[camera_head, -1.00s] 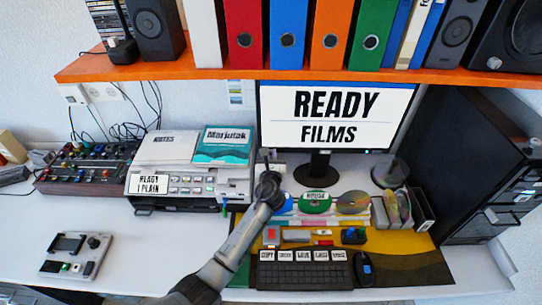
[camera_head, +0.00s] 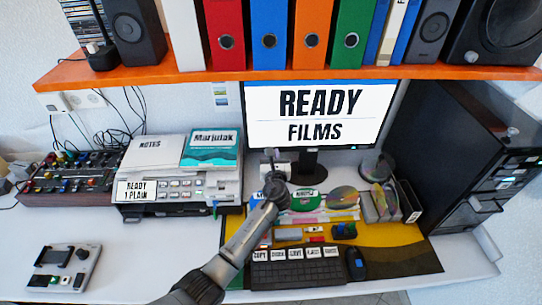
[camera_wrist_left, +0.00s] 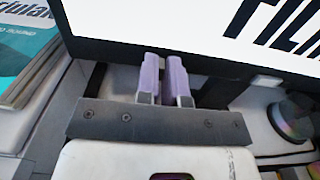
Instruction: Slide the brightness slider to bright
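I cannot pick out the brightness slider for certain. A small grey control panel (camera_head: 63,268) with a dark block and a knob lies at the front left of the desk. The monitor (camera_head: 320,112) reads "READY FILMS". My left gripper (camera_head: 269,153) is raised in front of the monitor's lower left edge. In the left wrist view, its two pale purple fingers (camera_wrist_left: 163,78) are close together with only a slim gap and nothing visible between them. The monitor's dark lower bezel (camera_wrist_left: 215,70) lies just beyond them. My right gripper is out of view.
A mixing console (camera_head: 68,180) and a printer-like machine (camera_head: 175,190) stand at left. A keyboard (camera_head: 300,268), mouse (camera_head: 355,263) and disc rack (camera_head: 385,203) are at right. An orange shelf (camera_head: 300,77) hangs above. The front left desk is mostly clear.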

